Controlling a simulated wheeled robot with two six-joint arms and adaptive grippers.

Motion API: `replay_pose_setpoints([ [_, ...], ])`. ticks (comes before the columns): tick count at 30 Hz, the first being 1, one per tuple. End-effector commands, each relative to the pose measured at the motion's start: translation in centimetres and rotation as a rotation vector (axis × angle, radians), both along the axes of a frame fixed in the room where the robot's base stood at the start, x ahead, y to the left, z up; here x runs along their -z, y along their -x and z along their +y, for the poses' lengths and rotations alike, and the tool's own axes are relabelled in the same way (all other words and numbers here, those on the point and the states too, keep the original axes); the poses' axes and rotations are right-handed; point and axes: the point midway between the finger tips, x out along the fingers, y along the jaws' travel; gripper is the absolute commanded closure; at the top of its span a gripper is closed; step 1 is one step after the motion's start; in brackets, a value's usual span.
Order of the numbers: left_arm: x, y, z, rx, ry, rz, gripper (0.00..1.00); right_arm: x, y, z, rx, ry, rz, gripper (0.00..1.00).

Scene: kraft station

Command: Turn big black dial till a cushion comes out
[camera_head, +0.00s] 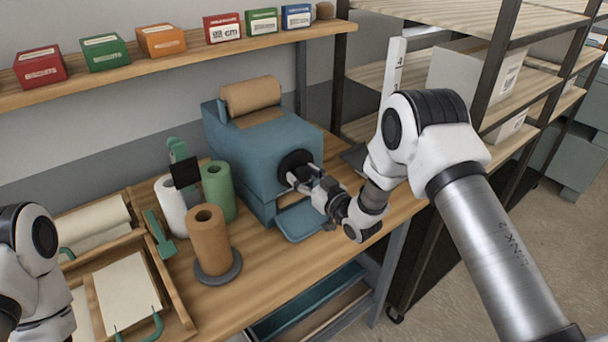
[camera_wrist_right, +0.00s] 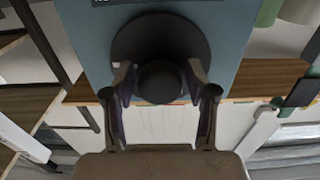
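The big black dial (camera_head: 295,168) is on the right-hand face of a blue machine (camera_head: 243,150) on the wooden bench. In the right wrist view the dial shows as a dark disc with a round knob (camera_wrist_right: 160,82) at its middle. My right gripper (camera_head: 291,179) is at the dial. Its two fingers (camera_wrist_right: 160,85) lie on either side of the knob and appear to touch it. A roll of brown kraft paper (camera_head: 250,95) sits on top of the machine. No cushion is visible. My left gripper is out of view; only part of that arm shows at the left edge.
A blue tray (camera_head: 300,222) lies below the dial, its visible part bare. Brown (camera_head: 209,240), green (camera_head: 218,190) and white (camera_head: 171,206) rolls stand left of the machine. Wooden paper trays (camera_head: 172,290) are at the left. A metal rack (camera_head: 490,75) stands close on the right.

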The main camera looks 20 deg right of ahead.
Motion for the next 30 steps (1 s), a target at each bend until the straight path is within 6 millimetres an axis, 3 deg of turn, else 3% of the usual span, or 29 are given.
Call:
replay_pose_setpoints([
  [1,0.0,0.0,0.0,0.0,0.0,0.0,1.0,0.0,0.0,0.0,0.0,0.0,0.0,0.71],
  [3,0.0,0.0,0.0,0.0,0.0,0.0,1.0,0.0,0.0,0.0,0.0,0.0,0.0,0.93],
  [17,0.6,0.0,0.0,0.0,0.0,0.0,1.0,0.0,0.0,0.0,0.0,-0.05,0.016,0.93],
  [30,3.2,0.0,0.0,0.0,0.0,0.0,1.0,0.1,0.0,0.0,0.0,-0.343,0.121,0.93],
])
